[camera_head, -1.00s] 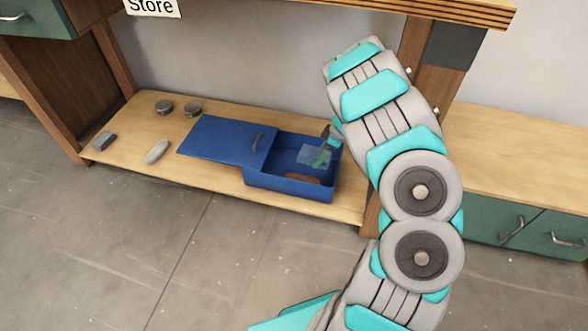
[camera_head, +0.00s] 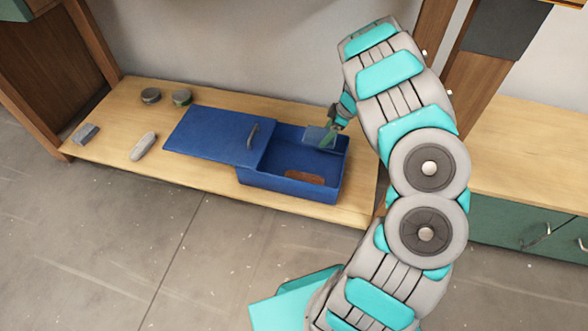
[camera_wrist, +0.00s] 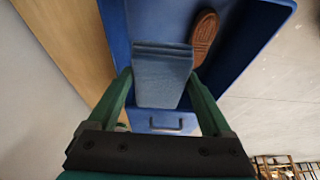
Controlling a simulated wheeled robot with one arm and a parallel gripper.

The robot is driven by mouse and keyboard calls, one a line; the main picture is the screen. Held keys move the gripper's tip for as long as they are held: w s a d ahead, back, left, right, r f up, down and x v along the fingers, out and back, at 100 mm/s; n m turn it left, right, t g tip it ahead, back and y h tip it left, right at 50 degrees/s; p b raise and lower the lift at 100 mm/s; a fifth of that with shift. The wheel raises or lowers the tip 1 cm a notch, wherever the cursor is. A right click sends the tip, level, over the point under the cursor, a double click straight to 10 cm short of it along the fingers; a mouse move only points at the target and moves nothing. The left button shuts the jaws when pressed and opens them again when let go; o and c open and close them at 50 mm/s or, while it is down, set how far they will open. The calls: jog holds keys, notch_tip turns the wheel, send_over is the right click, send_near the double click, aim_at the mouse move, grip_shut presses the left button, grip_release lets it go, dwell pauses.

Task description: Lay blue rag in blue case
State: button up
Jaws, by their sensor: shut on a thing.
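The blue case (camera_head: 285,188) stands on the low wooden shelf. Its lid (camera_head: 215,136), with a grey handle, is slid to the left, so the right part is open. My gripper (camera_head: 326,137) is over the far right part of the opening. In the wrist view my gripper (camera_wrist: 162,90) is shut on the blue rag (camera_wrist: 163,75), a folded grey-blue pad between the two green fingers. The rag (camera_head: 318,136) looks small in the head view; its height above the case floor is hard to tell. A brown oval thing (camera_head: 304,178) lies inside the case, and also shows in the wrist view (camera_wrist: 205,35).
On the shelf (camera_head: 115,127) left of the case are two round tins (camera_head: 150,95) (camera_head: 181,97), a grey block (camera_head: 85,134) and a pale oval thing (camera_head: 143,146). A wooden post (camera_head: 480,85) stands to the right. The case floor's middle is bare.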

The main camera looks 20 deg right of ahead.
jog(key=b, duration=0.3)
send_over(319, 164)
jog(key=d, duration=0.1)
jog(key=f, duration=0.4)
jog(key=shift+s+f, duration=0.1)
jog(key=shift+s, duration=0.3)
notch_tip(319, 164, down, 10)
jog(key=shift+d+r+b, duration=0.1)
jog(key=shift+b, duration=0.65)
jog(key=shift+f, duration=0.25)
jog(key=o, duration=1.1)
jog(key=shift+o, duration=0.2)
jog(key=shift+r, duration=0.1)
jog(key=p+v, duration=0.1)
jog(key=v, duration=1.1)
jog(key=shift+r, duration=0.1)
